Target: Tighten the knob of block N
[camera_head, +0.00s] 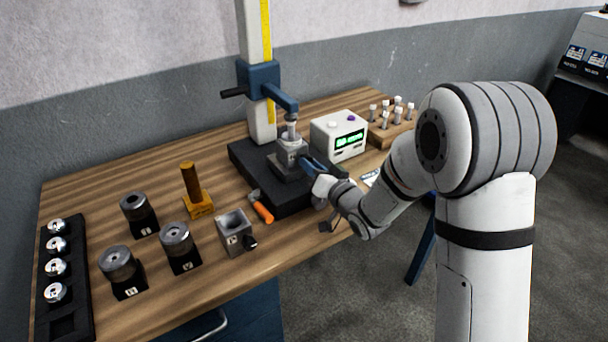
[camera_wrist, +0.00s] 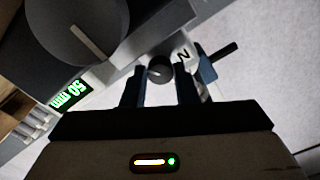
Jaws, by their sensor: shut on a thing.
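Block N (camera_wrist: 183,56), a grey block with a black letter N, shows near the top middle of the wrist view. In the head view the grey block (camera_head: 290,158) stands on the black base of the blue-and-white stand, below its spindle. Its small dark round knob (camera_wrist: 159,70) carries a pale mark. My gripper (camera_wrist: 160,84) is shut on the knob, with one blue finger on each side. In the head view my gripper (camera_head: 309,166) reaches the block from the right, and the knob is hidden there.
The stand's column (camera_head: 257,110) rises behind the block. A readout box (camera_head: 340,135) stands close to my wrist.

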